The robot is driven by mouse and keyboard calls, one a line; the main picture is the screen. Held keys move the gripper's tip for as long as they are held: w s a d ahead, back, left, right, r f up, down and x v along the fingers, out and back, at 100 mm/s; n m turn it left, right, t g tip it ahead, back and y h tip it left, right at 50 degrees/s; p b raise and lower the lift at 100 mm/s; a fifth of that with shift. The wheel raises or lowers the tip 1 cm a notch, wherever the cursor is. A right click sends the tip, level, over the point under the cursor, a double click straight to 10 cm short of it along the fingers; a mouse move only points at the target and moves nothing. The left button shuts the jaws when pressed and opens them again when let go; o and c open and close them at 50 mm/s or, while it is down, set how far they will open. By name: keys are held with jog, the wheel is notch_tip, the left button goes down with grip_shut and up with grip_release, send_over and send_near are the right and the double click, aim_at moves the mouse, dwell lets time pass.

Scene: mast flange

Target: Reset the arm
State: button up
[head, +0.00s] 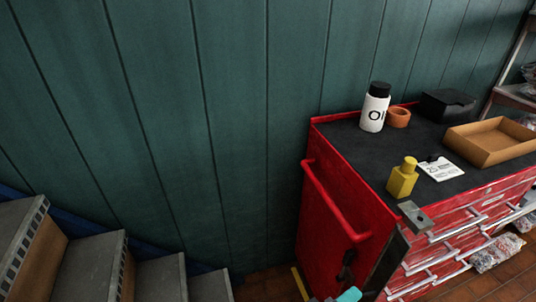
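I cannot make out my gripper in the head view. A teal-tipped piece (349,295) and a dark upright bar (388,264) show at the bottom edge, in front of the red cabinet. I cannot tell whether they belong to my arm. A grey metal plate with a hole (415,216) shows at the top of the dark bar, by the cabinet's front corner. I cannot tell whether it rests on the cabinet or is apart from it.
The red tool cabinet (335,235) carries a white bottle (373,112), an orange ring-like piece (398,117), a black box (447,105), an open brown tray (467,150), a yellow bottle (402,181) and a white card (440,170). Grey steps (90,268) stand lower left. Shelving (518,95) stands right.

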jog(key=s+d+f+m+g+y, duration=0.2)
jog(key=s+d+f+m+g, duration=0.1)
jog(key=s+d+f+g, duration=0.25)
jog(key=s+d+m+g+y, duration=0.1)
jog(key=s+y, duration=0.3)
jog(key=s, duration=0.4)
jog(key=s+d+f+m+g+y, duration=0.1)
jog(key=s+d+y, duration=0.3)
jog(key=s, duration=0.4)
jog(key=shift+d+m+y, duration=0.25)
jog(key=shift+m+y, duration=0.45)
jog(key=shift+m, duration=0.1)
jog(key=shift+w, duration=0.1)
jog(key=shift+c, duration=0.5)
